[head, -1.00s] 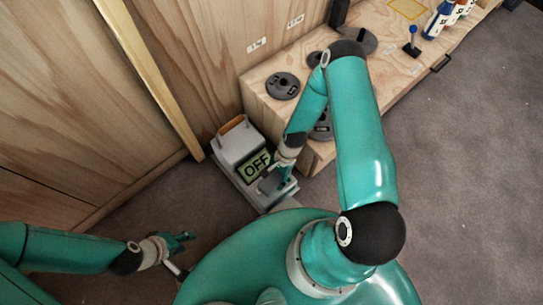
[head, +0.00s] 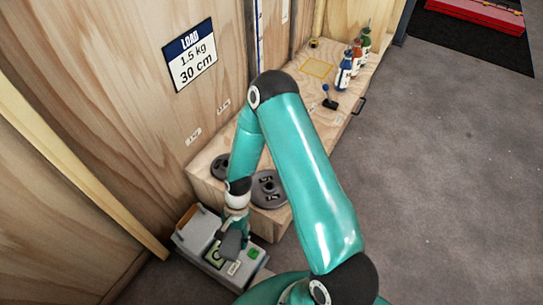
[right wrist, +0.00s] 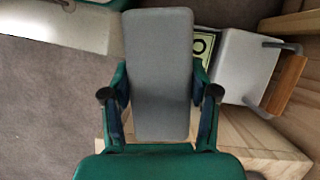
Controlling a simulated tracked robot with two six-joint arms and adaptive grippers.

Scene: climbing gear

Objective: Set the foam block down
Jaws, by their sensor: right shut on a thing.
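My right gripper (head: 236,218) is shut on a grey foam block (head: 232,243). In the right wrist view the block (right wrist: 158,75) is a long, round-cornered slab between the two fingers (right wrist: 160,94). In the head view the block overlaps the grey machine (head: 190,240) with the orange-brown handle and covers part of its display. Whether the block touches the machine or hangs above it I cannot tell. My left gripper is out of view.
A wooden bench (head: 215,162) stands behind the machine, with dark weight plates (head: 268,188) on it. Farther along are a yellow outlined square (head: 318,68), a blue-knobbed lever (head: 328,97) and several bottles (head: 345,70). Open grey floor (head: 440,180) lies to the right.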

